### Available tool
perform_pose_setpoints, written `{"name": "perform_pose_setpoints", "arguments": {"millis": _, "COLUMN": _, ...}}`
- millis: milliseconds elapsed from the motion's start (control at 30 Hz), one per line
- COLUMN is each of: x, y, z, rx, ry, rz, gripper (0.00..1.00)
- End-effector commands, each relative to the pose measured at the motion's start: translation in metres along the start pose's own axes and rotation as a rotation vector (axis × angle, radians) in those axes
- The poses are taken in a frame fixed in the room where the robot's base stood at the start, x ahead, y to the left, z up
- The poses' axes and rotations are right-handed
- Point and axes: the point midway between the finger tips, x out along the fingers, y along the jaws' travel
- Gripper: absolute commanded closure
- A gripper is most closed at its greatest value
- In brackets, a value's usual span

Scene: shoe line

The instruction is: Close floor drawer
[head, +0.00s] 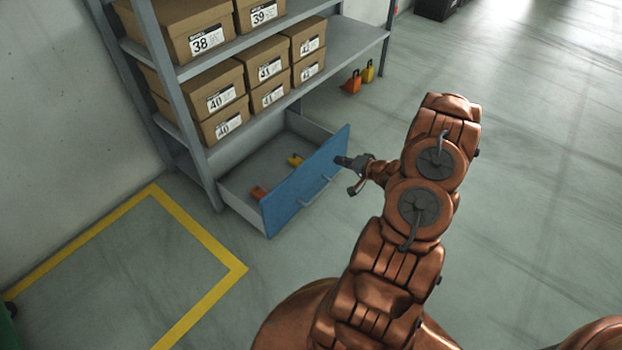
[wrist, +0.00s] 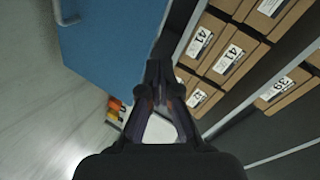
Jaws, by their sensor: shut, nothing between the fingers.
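The floor drawer (head: 235,201) is at the bottom of the grey shelf unit and stands pulled out. Inside lie an orange item (head: 259,193) and a yellow item (head: 295,160). My gripper (head: 341,160) is shut and empty, near the upper far corner of the blue front; I cannot tell if it touches. In the wrist view my gripper (wrist: 158,72) points at the edge of the blue front (wrist: 110,50), with one handle (wrist: 62,14) at upper left.
An orange item (head: 351,82) and a yellow item (head: 368,71) stand on the floor beyond. A yellow floor line (head: 205,240) lies at front left. The floor right of my arm is clear.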

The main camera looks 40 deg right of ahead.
Motion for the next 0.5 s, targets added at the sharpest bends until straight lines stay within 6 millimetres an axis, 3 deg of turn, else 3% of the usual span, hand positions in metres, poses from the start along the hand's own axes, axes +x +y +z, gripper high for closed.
{"name": "perform_pose_setpoints", "arguments": {"millis": 33, "x": 0.001, "y": 0.022, "z": 0.014, "rx": 0.053, "ry": 0.004, "rz": -0.046, "gripper": 1.0}}
{"name": "perform_pose_setpoints", "arguments": {"millis": 200, "x": -0.006, "y": 0.047, "z": 0.049, "rx": 0.217, "ry": 0.007, "rz": -0.218, "gripper": 1.0}}
{"name": "perform_pose_setpoints", "arguments": {"millis": 500, "x": -0.021, "y": 0.058, "z": 0.077, "rx": 0.371, "ry": 0.007, "rz": -0.395, "gripper": 1.0}}
